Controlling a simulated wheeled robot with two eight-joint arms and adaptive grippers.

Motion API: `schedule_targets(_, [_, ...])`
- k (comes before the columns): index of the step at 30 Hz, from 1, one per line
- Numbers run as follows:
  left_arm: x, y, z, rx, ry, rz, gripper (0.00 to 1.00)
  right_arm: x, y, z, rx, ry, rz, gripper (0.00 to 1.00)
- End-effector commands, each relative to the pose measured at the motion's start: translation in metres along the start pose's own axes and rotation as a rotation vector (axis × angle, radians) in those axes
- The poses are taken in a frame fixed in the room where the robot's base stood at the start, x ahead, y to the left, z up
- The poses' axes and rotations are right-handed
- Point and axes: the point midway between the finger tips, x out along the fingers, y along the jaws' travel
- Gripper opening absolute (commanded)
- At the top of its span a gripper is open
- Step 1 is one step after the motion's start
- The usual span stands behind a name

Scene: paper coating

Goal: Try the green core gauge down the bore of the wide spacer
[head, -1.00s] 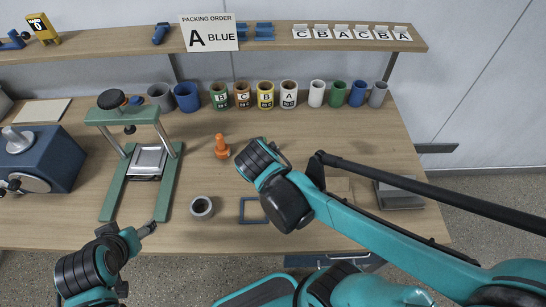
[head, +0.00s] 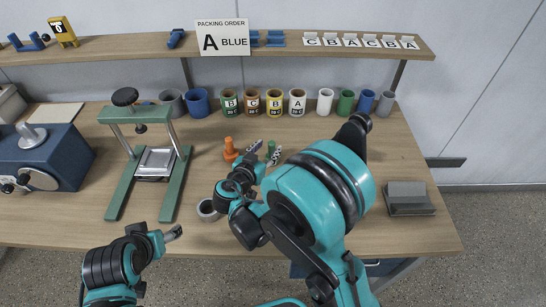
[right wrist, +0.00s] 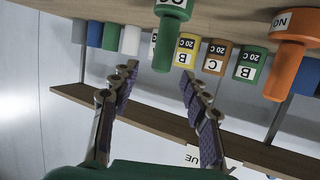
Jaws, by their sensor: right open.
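The green core gauge (head: 271,149) stands on the table right of the orange gauge (head: 230,150). In the right wrist view, the green gauge (right wrist: 168,42) shows a white label at its wider end, and the orange gauge (right wrist: 290,50) is apart to the right. My right gripper (head: 264,152) is open, its fingers pointing toward the green gauge, which appears near and between the fingertips (right wrist: 158,77); contact is not visible. A grey ring (head: 205,209), apparently the wide spacer, lies on the table, partly hidden by my right gripper. My left gripper (head: 173,234) is over the front edge, its opening unclear.
A green press frame (head: 177,185) stands left of the ring, and a blue machine (head: 40,160) at the far left. Several coloured cups (head: 252,103) line the back below the shelf (head: 300,50). A grey block (head: 408,198) sits at the right. My right arm covers the table's middle.

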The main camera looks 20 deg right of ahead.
Motion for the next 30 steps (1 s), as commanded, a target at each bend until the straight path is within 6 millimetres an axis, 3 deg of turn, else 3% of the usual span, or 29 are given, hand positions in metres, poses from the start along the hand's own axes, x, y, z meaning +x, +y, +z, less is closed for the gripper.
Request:
schedule_targets(7, [0.013,0.0,0.01,0.0,0.0,0.0,0.67,0.038,0.0,0.002,0.0,0.0,0.003,0.46])
schedule_targets(16, [0.013,0.0,0.01,0.0,0.0,0.0,0.67,0.044,-0.001,-0.001,-0.001,-0.001,-0.001,0.46])
schedule_targets(17, [0.013,0.0,0.01,0.0,0.0,0.0,0.67,0.044,-0.001,-0.001,-0.001,-0.001,0.0,0.44])
schedule_targets(22, [0.013,0.0,0.01,0.0,0.0,0.0,0.67,0.044,-0.001,0.0,-0.001,-0.001,0.0,0.0])
schedule_targets(30, [0.013,0.0,0.01,0.0,0.0,0.0,0.67,0.044,-0.001,0.0,-0.001,-0.001,0.0,0.0])
